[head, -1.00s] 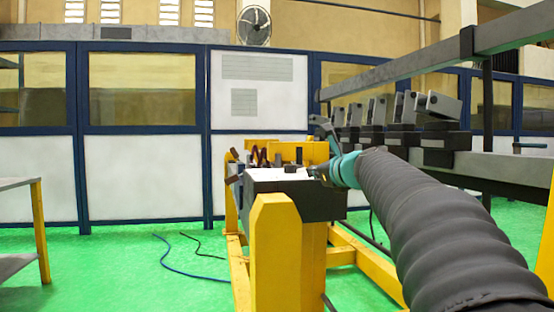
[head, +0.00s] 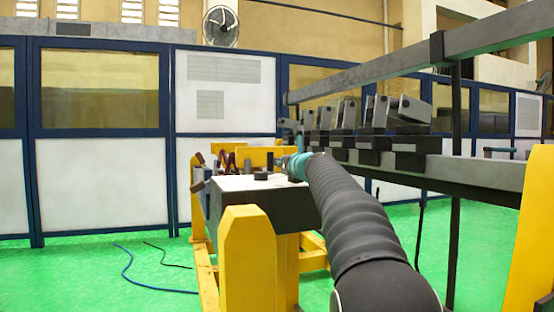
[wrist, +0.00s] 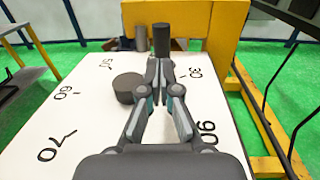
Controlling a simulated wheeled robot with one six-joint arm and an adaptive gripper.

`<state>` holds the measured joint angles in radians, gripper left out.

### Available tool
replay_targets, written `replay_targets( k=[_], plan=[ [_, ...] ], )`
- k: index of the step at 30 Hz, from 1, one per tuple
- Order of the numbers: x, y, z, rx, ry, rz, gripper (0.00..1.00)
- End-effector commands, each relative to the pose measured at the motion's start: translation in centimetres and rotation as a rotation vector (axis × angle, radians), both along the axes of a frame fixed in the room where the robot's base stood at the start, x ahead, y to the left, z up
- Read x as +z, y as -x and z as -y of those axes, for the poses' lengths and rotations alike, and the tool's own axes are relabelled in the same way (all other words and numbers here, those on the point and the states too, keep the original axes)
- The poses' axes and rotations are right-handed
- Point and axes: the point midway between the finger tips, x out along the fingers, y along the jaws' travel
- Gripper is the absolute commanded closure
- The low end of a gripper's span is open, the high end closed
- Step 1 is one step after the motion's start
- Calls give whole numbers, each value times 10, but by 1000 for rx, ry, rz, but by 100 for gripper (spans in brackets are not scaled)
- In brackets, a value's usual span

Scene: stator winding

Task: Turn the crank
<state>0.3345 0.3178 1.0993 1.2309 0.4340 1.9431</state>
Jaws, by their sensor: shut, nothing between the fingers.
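The dial plate (wrist: 75,115) is white with black numbers such as 50, 60 and 70 in the wrist view. It also shows as the white top of the stand in the head view (head: 232,183). A short dark round hub (wrist: 129,88) stands on it, left of my gripper. A dark upright cylinder (wrist: 162,36), perhaps the crank's handle, shows just beyond my fingertips. My gripper (wrist: 160,66) is shut and empty over the plate; I cannot tell whether its tips touch the cylinder. In the head view my wrist hides the fingers.
A yellow block (wrist: 200,32) stands at the plate's far end. A yellow post (head: 247,255) rises at the stand's near end. A rack with several dark clamps (head: 375,135) runs along the right. A blue cable (head: 130,270) lies on the open green floor at left.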

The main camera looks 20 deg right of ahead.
Motion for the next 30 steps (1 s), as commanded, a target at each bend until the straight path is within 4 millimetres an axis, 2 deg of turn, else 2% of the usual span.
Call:
replay_targets(
  k=[6, 12, 23, 24, 30],
  plan=[
    [1, -30, -1, -1, 0, -1, 100],
    [0, -44, -1, -2, 0, -1, 100],
    [0, -47, -1, -4, 0, 0, 100],
    [-1, -47, 12, -7, 0, 0, 100],
    [0, -47, 0, -3, 0, 0, 100]
  ],
)
